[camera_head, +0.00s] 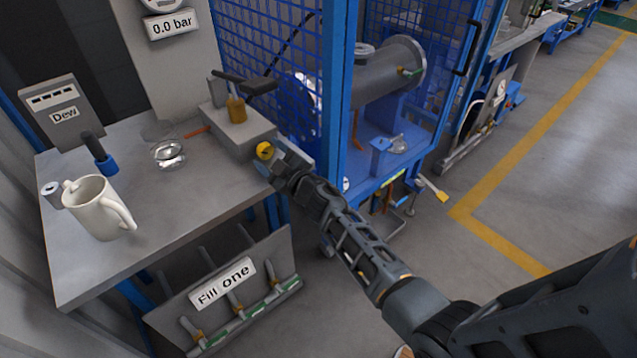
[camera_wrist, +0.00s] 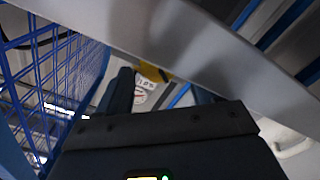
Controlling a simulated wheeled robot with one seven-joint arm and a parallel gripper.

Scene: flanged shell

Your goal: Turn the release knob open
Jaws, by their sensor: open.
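A round yellow knob (camera_head: 264,150), which looks like the release knob, sits on the front of a grey box (camera_head: 231,132) at the bench's right end. My gripper (camera_head: 277,166) is just right of and below it in the head view. I cannot tell from there whether they touch. In the wrist view, a small part of the yellow knob (camera_wrist: 152,73) shows between the two dark fingers, beyond the tips of my gripper (camera_wrist: 163,88). The fingers are apart, with nothing visibly held. A partly hidden white label (camera_wrist: 145,86) shows below the knob.
The grey bench (camera_head: 190,215) holds a white mug (camera_head: 96,207), a glass dish (camera_head: 168,153) and a blue-based handle (camera_head: 106,163). A blue mesh cage (camera_head: 347,100) stands close right of my gripper. A "Fill one" valve panel (camera_head: 225,285) is below the bench.

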